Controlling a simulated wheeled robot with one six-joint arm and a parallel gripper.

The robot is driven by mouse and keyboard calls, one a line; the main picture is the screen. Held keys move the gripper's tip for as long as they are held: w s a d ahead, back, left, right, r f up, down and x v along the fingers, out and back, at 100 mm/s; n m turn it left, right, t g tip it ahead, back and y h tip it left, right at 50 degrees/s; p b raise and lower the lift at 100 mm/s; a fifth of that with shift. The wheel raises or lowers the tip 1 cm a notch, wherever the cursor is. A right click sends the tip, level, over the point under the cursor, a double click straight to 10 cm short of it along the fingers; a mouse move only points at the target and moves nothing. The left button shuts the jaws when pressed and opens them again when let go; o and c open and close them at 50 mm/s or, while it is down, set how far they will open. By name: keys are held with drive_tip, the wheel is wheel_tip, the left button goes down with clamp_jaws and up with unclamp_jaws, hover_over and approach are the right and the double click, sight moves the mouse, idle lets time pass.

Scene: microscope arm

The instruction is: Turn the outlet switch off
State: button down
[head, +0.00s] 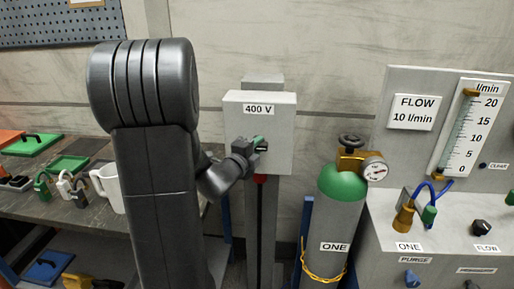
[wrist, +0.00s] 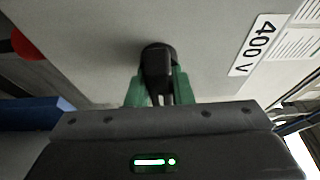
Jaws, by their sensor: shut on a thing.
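The outlet box (head: 278,106) is a light grey box labelled 400 V on a post in the middle of the head view; its face also fills much of the wrist view (wrist: 110,40). The outlet switch (wrist: 157,62) is a black knob on that face. My gripper (wrist: 157,92) has green fingers, one on each side of the knob, and is shut on it. In the head view my gripper (head: 258,143) is at the box front and hides most of the switch. A red plug (head: 260,178) with a black cable hangs under the box.
A green-topped gas cylinder (head: 341,205) labelled ONE, with a gauge, stands right of the post. Further right is a grey flow panel (head: 455,85) with knobs and hoses. A bench (head: 100,215) with a white mug (head: 107,187) and padlocks is at the left.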

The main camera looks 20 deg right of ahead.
drive_tip(key=shift+f, duration=0.15)
drive_tip(key=n+b, duration=0.1)
drive_tip(key=b, duration=0.1)
drive_tip(key=n+t+b, duration=0.1)
drive_tip(key=b, duration=0.2)
drive_tip(key=shift+f+n+h, duration=0.25)
drive_tip(key=shift+n+h, duration=0.15)
drive_tip(key=n+t+b, duration=0.1)
drive_tip(key=n+b, duration=0.2)
drive_tip(key=n+t+b, duration=0.1)
drive_tip(key=n+b, duration=0.2)
drive_tip(key=b, duration=0.1)
drive_tip(key=n+t+b, duration=0.1)
drive_tip(key=n+b, duration=0.2)
drive_tip(key=n+t+y+b, duration=0.1)
drive_tip(key=n+t+b, duration=0.1)
drive_tip(key=n+b, duration=0.2)
drive_tip(key=shift+r, duration=0.1)
drive_tip(key=n+t+b, duration=0.1)
drive_tip(key=n, duration=0.1)
drive_tip(key=n+y+b, duration=0.1)
drive_tip(key=b, duration=0.1)
drive_tip(key=shift+n+t+y, duration=0.3)
drive_tip(key=shift+n+t, duration=0.1)
drive_tip(key=shift+r+n+t+y+b, duration=0.2)
drive_tip(key=shift+n+t+y+b, duration=0.2)
drive_tip(key=shift+n+b, duration=0.65)
drive_tip(key=shift+r+n, duration=0.1)
drive_tip(key=shift+n, duration=0.35)
